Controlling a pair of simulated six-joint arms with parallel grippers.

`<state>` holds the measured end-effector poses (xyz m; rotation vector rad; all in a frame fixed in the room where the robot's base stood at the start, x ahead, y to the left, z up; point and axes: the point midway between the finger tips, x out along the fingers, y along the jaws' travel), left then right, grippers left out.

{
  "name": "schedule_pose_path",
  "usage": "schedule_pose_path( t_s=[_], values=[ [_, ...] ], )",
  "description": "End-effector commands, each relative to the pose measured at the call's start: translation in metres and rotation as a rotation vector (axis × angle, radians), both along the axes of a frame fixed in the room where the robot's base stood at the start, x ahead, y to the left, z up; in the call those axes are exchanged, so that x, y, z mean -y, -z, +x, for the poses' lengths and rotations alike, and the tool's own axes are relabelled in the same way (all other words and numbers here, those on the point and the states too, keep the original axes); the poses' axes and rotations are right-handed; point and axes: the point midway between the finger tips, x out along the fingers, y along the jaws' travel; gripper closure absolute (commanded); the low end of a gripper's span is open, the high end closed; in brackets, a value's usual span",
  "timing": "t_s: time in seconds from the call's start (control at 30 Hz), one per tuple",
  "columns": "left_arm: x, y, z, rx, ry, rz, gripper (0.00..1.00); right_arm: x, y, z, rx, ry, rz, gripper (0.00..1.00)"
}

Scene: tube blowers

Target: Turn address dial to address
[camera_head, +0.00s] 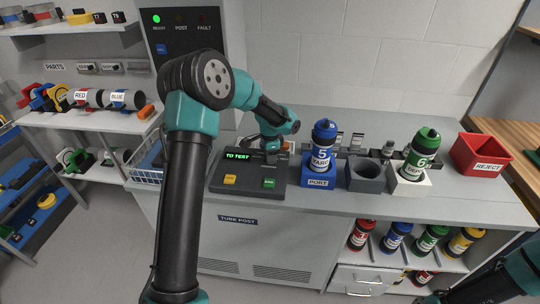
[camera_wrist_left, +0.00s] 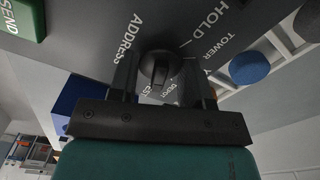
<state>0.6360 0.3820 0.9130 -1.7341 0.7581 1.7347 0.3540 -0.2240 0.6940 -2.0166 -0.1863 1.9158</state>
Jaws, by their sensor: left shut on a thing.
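The address dial (camera_wrist_left: 160,68) is a round dark knob on the grey console panel, with ADDRESS, HOLD and TOWER printed around it. A DEPOT label shows between the fingers, partly covered. My left gripper (camera_wrist_left: 165,85) is shut on the dial, one finger on each side. In the head view my left gripper (camera_head: 273,146) is at the right rear of the console (camera_head: 248,185), and my arm hides the dial there. The console display (camera_head: 243,155) reads TO TEST in green. My right gripper is not in view; only part of that arm shows at bottom right.
The console has a yellow button (camera_head: 230,180) and a green SEND button (camera_head: 269,183). To its right stand a blue-topped carrier (camera_head: 322,145) in the PORT block, an empty grey holder (camera_head: 367,174), a green carrier (camera_head: 420,154) and a red REJECT bin (camera_head: 481,155).

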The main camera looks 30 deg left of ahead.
Motion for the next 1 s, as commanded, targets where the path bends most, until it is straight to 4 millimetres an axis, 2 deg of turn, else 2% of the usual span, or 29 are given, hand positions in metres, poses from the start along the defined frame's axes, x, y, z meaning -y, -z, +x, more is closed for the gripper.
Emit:
schedule_pose_path(
  t_s=[0.47,0.5,0.7,0.77,1.0],
  values=[
    [-0.0001,-0.0005,0.0002,0.001,0.026,0.001,0.79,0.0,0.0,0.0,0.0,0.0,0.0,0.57],
    [-0.0001,-0.0005,0.0003,0.001,0.026,0.001,0.54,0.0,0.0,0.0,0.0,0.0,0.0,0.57],
    [-0.0001,-0.0003,0.0002,0.001,0.026,0.001,0.34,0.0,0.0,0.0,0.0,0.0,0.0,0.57],
    [0.0,-0.0002,0.0001,0.001,0.025,0.001,0.3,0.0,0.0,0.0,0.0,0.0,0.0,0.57],
    [0.0,-0.0006,0.0001,0.0,0.025,0.0,0.3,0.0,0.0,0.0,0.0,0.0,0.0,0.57]
  ],
)
